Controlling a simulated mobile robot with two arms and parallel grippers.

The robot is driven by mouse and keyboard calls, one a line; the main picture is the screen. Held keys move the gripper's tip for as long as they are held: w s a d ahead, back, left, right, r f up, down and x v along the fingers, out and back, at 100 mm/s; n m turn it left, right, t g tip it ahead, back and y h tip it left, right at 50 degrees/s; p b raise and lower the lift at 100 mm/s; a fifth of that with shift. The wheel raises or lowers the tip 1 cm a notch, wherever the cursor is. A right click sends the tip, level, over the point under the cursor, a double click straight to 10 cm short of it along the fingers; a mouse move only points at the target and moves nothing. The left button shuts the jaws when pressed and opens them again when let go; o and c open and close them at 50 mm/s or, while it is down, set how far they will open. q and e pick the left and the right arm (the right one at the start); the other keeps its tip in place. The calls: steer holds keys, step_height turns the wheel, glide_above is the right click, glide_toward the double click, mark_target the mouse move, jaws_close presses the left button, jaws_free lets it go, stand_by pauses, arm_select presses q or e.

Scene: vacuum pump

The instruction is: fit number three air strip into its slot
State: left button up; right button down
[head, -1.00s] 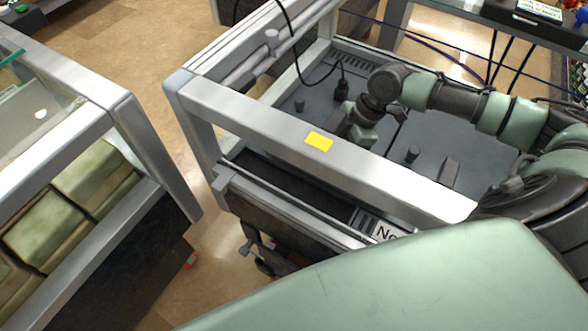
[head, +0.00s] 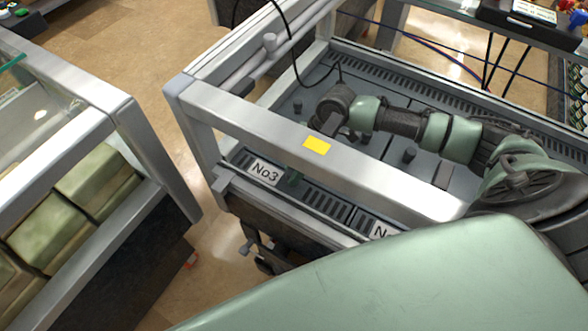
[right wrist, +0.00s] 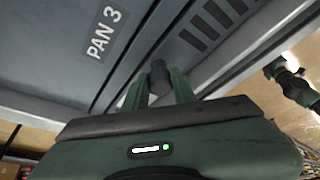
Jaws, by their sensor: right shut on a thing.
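The number three air strip, a grey slatted strip (head: 325,203) with a white "No3" label (head: 262,172), lies along the near edge of the pump deck, in the front slot. My right gripper (head: 295,178) reaches down to it behind the frame's front rail, which hides part of it. In the right wrist view my right gripper (right wrist: 160,88) is shut on a dark round knob (right wrist: 160,74), apparently the strip's. I cannot tell whether the strip is fully flush. My left gripper is not in view.
The metal front rail (head: 240,120) with a yellow tag (head: 317,145) crosses above the strip. The panel marked "PAN 3" (right wrist: 107,32) shows beside the knob. Another label (head: 384,231) is partly hidden. A black cable (head: 296,60) hangs at the back left. A second frame (head: 120,105) stands left.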

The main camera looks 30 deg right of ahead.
steer(key=c, duration=1.1)
jaws_free()
steer(key=shift+c, duration=0.2)
steer(key=v, duration=1.2)
